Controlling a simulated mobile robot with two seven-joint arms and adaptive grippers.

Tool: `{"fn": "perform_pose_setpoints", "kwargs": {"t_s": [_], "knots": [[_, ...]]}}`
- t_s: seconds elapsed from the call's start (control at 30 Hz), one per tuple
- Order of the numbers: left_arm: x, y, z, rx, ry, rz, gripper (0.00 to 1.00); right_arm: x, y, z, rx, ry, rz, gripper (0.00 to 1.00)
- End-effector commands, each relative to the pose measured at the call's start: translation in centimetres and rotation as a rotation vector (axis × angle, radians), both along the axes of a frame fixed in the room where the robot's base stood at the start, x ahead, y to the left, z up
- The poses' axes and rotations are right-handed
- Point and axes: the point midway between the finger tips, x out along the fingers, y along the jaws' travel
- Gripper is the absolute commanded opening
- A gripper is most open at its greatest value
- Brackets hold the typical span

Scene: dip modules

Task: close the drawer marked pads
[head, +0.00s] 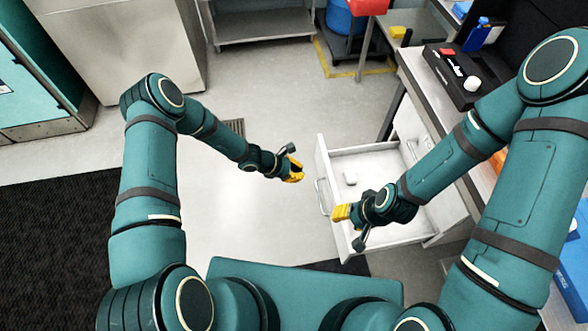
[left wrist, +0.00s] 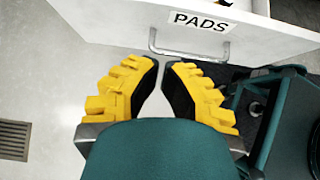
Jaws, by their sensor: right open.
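The white drawer (head: 385,160) is pulled out from the cabinet on the right. Its front panel carries the label PADS (left wrist: 202,21) and a grey bar handle (left wrist: 185,50), which also shows in the head view (head: 321,197). My left gripper (head: 296,168) is left of the drawer front, pointing towards it and apart from it. In the left wrist view its yellow fingers (left wrist: 164,66) have a narrow gap between them, with nothing held. My right gripper (head: 338,212) is open near the drawer front's lower end, its arm crossing over the drawer and hiding part of it.
The worktop above the cabinet holds a black device (head: 455,80) and a blue bottle (head: 478,35). Clear floor (head: 240,215) lies left of the drawer; a floor grate (head: 236,127) is behind my left forearm.

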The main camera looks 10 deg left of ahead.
Motion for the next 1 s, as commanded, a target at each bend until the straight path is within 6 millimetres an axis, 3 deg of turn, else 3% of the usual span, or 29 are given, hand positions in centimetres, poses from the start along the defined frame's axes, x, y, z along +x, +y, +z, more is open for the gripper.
{"fn": "perform_pose_setpoints", "kwargs": {"t_s": [0.27,0.5,1.0], "knots": [[1.1,-4.1,-3.9,-0.001,-0.001,-0.004,0.0,0.2,0.0,-1.4,-0.001,-0.006,-0.001,0.47],[2.2,-6.9,-3.7,0.001,-0.001,-0.004,0.0,0.3,0.0,-1.7,-0.001,-0.009,-0.001,0.47],[2.5,-7.7,-3.6,0.001,0.0,-0.002,0.0,0.4,0.0,-1.8,-0.001,-0.01,-0.002,0.47]]}}
